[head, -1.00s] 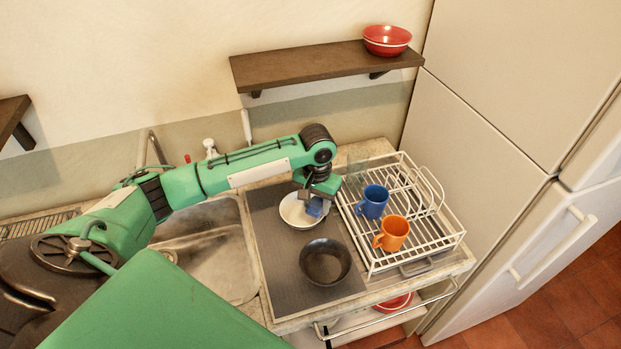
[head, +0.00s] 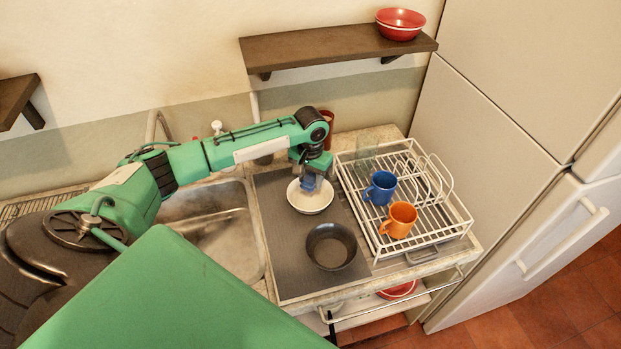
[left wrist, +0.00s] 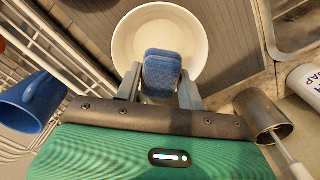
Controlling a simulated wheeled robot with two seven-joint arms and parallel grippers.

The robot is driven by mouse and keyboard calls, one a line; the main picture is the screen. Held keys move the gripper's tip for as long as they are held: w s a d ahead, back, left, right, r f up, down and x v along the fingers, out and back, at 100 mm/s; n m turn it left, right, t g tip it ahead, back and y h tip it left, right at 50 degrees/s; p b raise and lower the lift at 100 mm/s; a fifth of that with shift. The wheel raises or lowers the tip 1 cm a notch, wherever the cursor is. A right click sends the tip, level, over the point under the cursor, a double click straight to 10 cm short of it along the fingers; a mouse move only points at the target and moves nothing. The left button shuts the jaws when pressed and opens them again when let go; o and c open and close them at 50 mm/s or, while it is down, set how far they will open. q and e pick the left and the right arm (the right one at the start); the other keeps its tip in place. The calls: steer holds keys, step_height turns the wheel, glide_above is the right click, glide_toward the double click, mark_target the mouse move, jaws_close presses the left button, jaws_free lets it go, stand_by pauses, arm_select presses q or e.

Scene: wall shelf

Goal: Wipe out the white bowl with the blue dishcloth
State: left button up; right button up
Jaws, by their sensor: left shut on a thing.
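The white bowl (head: 317,203) stands on the dark mat between the sink and the dish rack. It also shows in the left wrist view (left wrist: 190,28), with its inside facing up. My left gripper (head: 309,178) points down over the bowl and is shut on the blue dishcloth (left wrist: 162,72). The cloth looks like a folded blue pad between the fingers. In the head view the cloth (head: 310,186) covers part of the bowl's inside; I cannot tell whether it touches the bowl. My right gripper is not in view.
A black bowl (head: 331,246) sits on the mat (head: 290,262) in front of the white bowl. The white dish rack (head: 449,238) at right holds a blue mug (head: 380,188) and an orange mug (head: 399,220). A sink (head: 215,225) lies left. A red bowl (head: 400,24) is on the wall shelf (head: 330,46).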

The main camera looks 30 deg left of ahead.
mark_target(309, 200)
arm_select(q)
steer(key=shift+f+b, duration=0.65)
steer(key=shift+f, duration=0.15)
steer(key=shift+f+b, duration=0.3)
steer(key=shift+f, duration=2.05)
steer(key=shift+f, duration=0.55)
steer(key=shift+w+a+r+p, duration=0.1)
steer(key=shift+w+a+p, duration=0.15)
steer(key=shift+p, duration=0.15)
steer(key=shift+s+p, duration=0.25)
steer(key=shift+p, duration=0.3)
